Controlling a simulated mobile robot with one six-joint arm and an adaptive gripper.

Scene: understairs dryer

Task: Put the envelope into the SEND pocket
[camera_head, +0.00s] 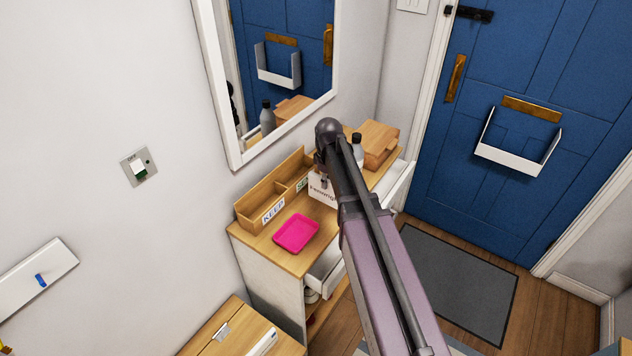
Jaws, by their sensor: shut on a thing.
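The white envelope (321,191) has dark writing on it and hangs under my gripper (321,178), which is shut on it. My arm covers part of the envelope and gripper. A wooden two-pocket holder (246,213) stands on the cabinet top against the wall. Its near pocket has a KEEP label (273,210). The other pocket has a partly covered label, apparently SEND (302,184). The envelope is in front of or over that pocket's right side; I cannot tell whether they touch.
A pink tray (296,233) lies on the cabinet top (264,240) in front of the KEEP pocket. A wooden box (379,141) and a bottle (358,150) stand behind my arm. A drawer (325,268) is partly open. A framed mirror (232,150) hangs above.

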